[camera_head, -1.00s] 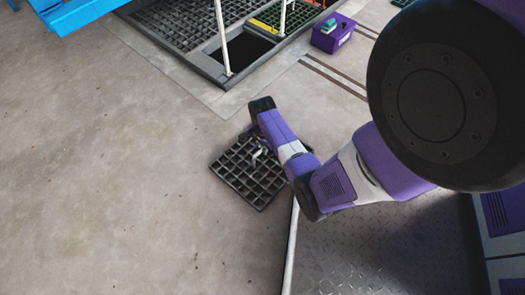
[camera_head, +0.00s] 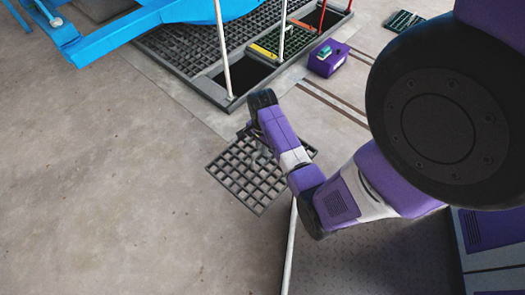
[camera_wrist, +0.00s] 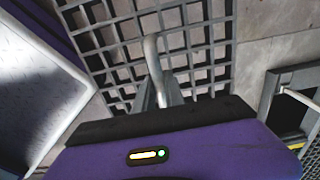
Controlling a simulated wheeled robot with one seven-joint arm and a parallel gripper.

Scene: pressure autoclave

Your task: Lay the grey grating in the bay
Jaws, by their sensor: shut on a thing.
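The grey grating (camera_head: 245,180) is a square lattice panel held by my gripper (camera_head: 262,157), low over the concrete floor in the head view. My arm covers part of its right side. In the wrist view the grating (camera_wrist: 205,34) fills the upper middle, and my gripper (camera_wrist: 160,88) is shut on a grey bent handle (camera_wrist: 152,52) on it. The bay (camera_head: 249,74) is a dark square opening in the floor frame beyond the grating, at upper middle. A corner of a floor frame (camera_wrist: 268,95) shows at the right of the wrist view.
A fixed grating (camera_head: 180,45) lies left of the bay. White posts (camera_head: 222,50) stand at the bay's edge. A yellow strip (camera_head: 264,51) and a green grating (camera_head: 290,40) lie beyond. A purple box (camera_head: 328,60) stands right. Blue equipment (camera_head: 120,32) is at upper left.

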